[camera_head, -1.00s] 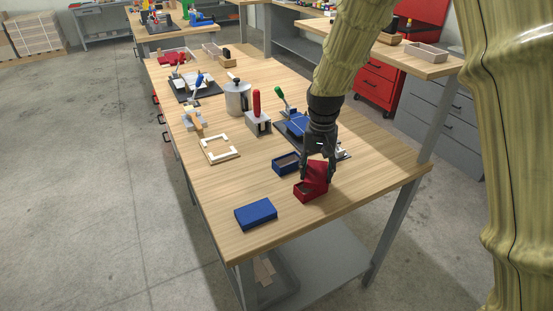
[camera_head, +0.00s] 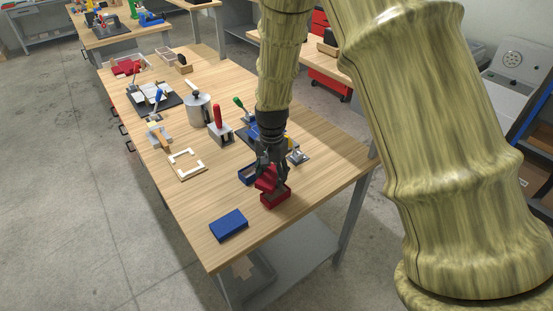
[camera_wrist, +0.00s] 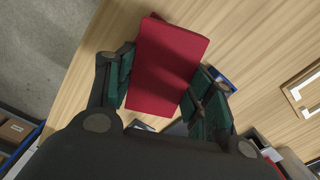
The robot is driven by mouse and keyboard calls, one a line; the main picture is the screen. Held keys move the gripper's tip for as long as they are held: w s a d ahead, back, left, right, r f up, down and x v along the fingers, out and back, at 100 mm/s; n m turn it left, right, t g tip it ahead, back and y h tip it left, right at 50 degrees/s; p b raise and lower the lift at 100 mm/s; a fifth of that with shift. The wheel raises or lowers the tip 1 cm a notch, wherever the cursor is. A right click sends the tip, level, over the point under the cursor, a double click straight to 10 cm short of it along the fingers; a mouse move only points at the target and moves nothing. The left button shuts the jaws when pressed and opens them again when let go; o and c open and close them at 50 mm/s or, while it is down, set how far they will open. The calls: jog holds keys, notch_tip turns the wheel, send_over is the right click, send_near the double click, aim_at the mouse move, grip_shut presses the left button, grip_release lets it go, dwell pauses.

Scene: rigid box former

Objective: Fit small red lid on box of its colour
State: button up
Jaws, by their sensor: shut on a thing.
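The small red lid (camera_head: 266,184) is held tilted in my gripper (camera_head: 268,174), just above the small red box (camera_head: 275,199) near the table's front edge. The lid overlaps the left and back of the box in the head view; whether they touch, I cannot tell. In the wrist view the lid (camera_wrist: 168,65) fills the space between the two fingers (camera_wrist: 158,92) and hides most of what lies below it. A darker red strip shows past its upper edge, probably the box.
A closed blue box or lid (camera_head: 229,225) lies at the front left. A cream frame (camera_head: 186,164), a red-handled tool (camera_head: 218,125) and a metal pot (camera_head: 198,108) stand farther back.

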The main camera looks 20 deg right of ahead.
jog(key=p, duration=0.1)
jog(key=r+m+p, duration=0.1)
jog(key=p, duration=0.1)
jog(key=r+m+p, duration=0.1)
jog(key=shift+s+d+p, duration=0.3)
jog(key=shift+s, duration=0.1)
jog(key=shift+s+d+m+p, duration=0.1)
jog(key=shift+s+m+p, duration=0.15)
jog(key=shift+m+p, duration=0.6)
jog(key=shift+s+d+m+p, duration=0.1)
jog(key=shift+m+p, duration=0.15)
jog(key=shift+p, duration=0.25)
jog(key=shift+f+b, duration=1.4)
jog(key=shift+f, duration=0.9)
jog(key=shift+f+b, duration=0.55)
jog(key=shift+f, duration=0.9)
jog(key=o, duration=0.9)
jog(key=shift+o, duration=0.2)
